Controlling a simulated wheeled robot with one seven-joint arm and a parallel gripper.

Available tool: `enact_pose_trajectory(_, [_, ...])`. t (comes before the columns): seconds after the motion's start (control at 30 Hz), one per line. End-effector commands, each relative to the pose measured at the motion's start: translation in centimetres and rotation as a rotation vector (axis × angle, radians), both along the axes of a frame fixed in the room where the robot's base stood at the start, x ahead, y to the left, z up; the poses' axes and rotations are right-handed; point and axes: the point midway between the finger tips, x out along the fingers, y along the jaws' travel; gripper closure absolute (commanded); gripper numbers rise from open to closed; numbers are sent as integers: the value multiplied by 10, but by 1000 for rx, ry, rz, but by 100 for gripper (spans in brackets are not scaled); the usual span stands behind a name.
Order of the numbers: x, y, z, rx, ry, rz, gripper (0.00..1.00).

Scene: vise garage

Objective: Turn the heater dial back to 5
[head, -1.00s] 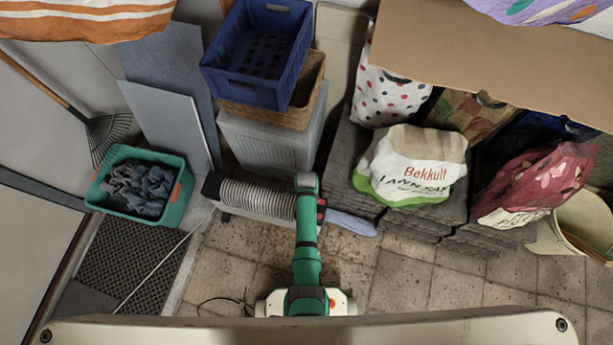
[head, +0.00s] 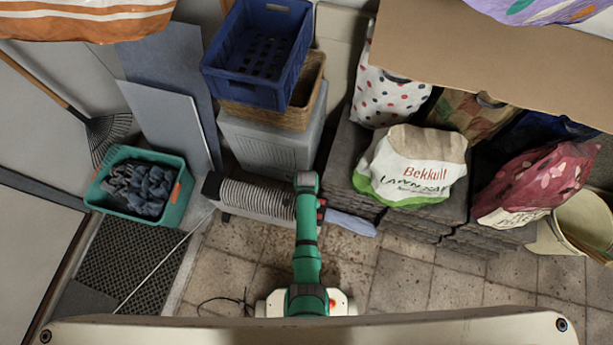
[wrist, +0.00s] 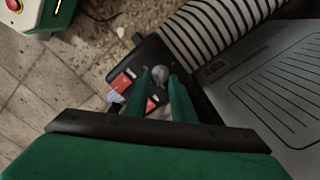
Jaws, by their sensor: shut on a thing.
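The heater dial (wrist: 160,73) is a small grey round knob on a black control panel (wrist: 146,54) in the wrist view. My gripper (wrist: 162,82) is shut on the dial, with one green finger on each side of it. Red and white patches (wrist: 121,83) show on the panel beside the fingers. I cannot read any numbers or where the dial points. In the head view, my arm (head: 306,235) reaches away from me over the floor, and its end hides the dial and the fingertips.
A grey box (head: 270,143) bears a basket (head: 312,85) and a blue crate (head: 258,45) behind. Stacked slabs with a white-and-green bag (head: 412,165) stand to the right. Tiled floor (head: 440,285) is open at the front right.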

Motion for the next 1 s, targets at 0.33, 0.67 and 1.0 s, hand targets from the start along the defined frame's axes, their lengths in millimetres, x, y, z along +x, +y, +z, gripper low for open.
enact_pose_trajectory(0.33, [3, 1, 0, 0, -1, 327, 100])
enact_pose_trajectory(0.67, [3, 2, 0, 0, 0, 639, 100])
enact_pose_trajectory(1.0, [3, 5, 0, 1, 0, 964, 100])
